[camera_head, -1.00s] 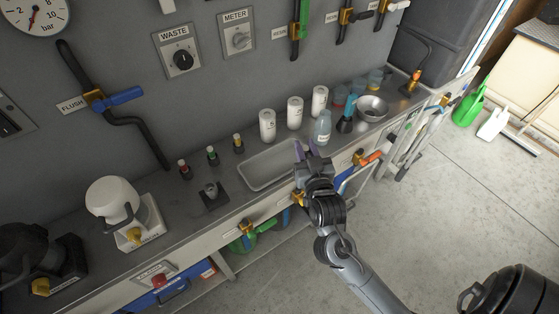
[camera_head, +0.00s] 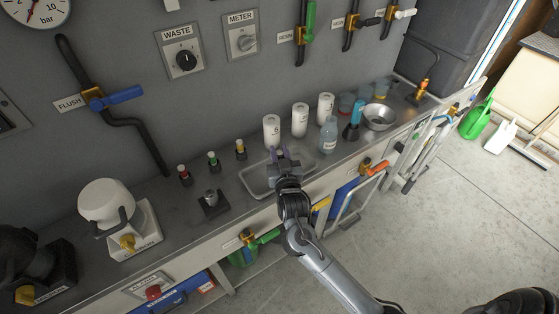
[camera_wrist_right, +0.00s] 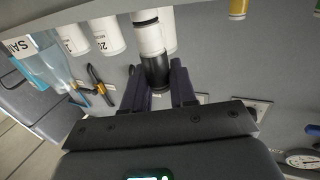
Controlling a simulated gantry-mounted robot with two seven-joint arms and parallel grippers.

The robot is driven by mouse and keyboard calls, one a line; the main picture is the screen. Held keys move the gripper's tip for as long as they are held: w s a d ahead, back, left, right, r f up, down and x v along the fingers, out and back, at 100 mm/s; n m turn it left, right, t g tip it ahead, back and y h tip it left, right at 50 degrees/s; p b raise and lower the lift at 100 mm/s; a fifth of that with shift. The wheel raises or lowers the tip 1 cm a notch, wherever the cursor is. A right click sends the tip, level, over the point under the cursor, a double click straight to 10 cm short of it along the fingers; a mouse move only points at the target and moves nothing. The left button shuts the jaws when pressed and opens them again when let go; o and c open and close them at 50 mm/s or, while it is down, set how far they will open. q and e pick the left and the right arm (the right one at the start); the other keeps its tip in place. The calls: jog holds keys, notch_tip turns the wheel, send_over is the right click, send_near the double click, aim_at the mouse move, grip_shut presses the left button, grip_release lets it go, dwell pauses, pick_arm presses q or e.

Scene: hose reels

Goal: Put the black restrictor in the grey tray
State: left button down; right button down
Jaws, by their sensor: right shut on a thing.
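The grey tray (camera_head: 258,184) is a shallow rectangular tray on the bench in the head view. My right gripper (camera_head: 279,154) is over the tray and covers part of it. In the right wrist view its two dark fingers (camera_wrist_right: 158,88) are shut on a cylinder with black ends and a pale middle, which looks like the black restrictor (camera_wrist_right: 156,70). The head view hides the held piece behind the gripper, so its height above the tray is unclear.
Restrictors with red (camera_head: 184,176), green (camera_head: 213,162) and yellow (camera_head: 240,150) marks stand left of the tray. White bottles (camera_head: 300,120) and a clear bottle (camera_head: 328,135) stand behind and right of it. A small dark stand (camera_head: 212,204) sits at its left.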

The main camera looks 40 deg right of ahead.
notch_tip(320, 180, down, 3)
jog(key=shift+r+b, duration=0.2)
jog(key=shift+b, duration=0.2)
jog(key=shift+f, duration=0.15)
jog(key=c, duration=0.9)
grip_release()
